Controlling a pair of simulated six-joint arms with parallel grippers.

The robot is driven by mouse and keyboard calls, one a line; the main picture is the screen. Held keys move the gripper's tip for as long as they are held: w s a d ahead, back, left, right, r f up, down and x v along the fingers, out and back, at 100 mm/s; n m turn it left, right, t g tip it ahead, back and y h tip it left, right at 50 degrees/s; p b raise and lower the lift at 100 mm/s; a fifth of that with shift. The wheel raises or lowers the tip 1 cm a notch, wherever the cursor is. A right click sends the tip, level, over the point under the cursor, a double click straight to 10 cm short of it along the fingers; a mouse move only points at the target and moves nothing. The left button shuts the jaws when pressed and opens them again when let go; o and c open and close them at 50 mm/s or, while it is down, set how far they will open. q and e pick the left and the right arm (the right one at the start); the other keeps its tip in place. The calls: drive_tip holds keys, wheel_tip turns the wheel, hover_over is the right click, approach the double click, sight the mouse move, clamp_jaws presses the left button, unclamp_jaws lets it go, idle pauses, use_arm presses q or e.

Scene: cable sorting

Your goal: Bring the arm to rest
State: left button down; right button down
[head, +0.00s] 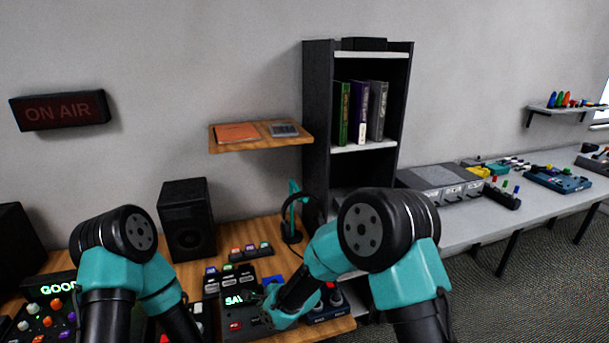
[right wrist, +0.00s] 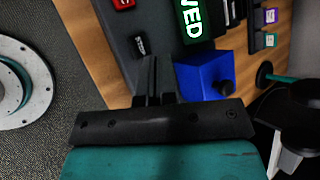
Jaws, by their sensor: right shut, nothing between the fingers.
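My right arm (head: 335,240) reaches down over the wooden desk, and its gripper (head: 262,297) is over a dark device with a lit green sign (head: 235,300). In the right wrist view the fingers (right wrist: 154,78) are together and empty, in front of the dark device (right wrist: 150,20). A blue block with a dark knob (right wrist: 205,78) is just right of the fingertips. My left arm (head: 115,240) shows at the lower left, but its gripper is outside the frame.
A black speaker (head: 187,220) and a headphone stand (head: 291,215) are at the back of the desk (head: 262,232). A black shelf unit (head: 318,110) stands behind. A grey bench (head: 465,225) with several devices extends right. A mixer (head: 45,325) is at the lower left.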

drive_tip(key=d+f+n, duration=0.1)
drive_tip(key=d+f, duration=0.1)
drive_tip(key=d, duration=0.2)
drive_tip(key=s+d+f+n+h, duration=0.1)
drive_tip(key=d+f, duration=0.1)
drive_tip(key=d, duration=0.2)
drive_tip(key=s+d+f, duration=0.1)
drive_tip(key=d+f, duration=0.1)
drive_tip(key=d, duration=0.1)
drive_tip(key=shift+s+d+f+n, duration=0.1)
drive_tip(key=shift+d+f+n, duration=0.1)
drive_tip(key=shift+d+n, duration=0.2)
drive_tip(key=s+d+f+n+g+h, duration=0.1)
drive_tip(key=s+d+f+n, duration=0.3)
drive_tip(key=s+d, duration=0.6)
drive_tip(key=s+d+f+n+g+h, duration=0.1)
drive_tip(key=s+d+f+n, duration=0.4)
drive_tip(key=s+d, duration=0.5)
drive_tip(key=d+g, duration=0.1)
drive_tip(key=d, duration=0.3)
drive_tip(key=shift+s+d+f+g+h, duration=0.15)
drive_tip(key=shift+f+g+h, duration=0.15)
drive_tip(key=shift+f+h, duration=0.1)
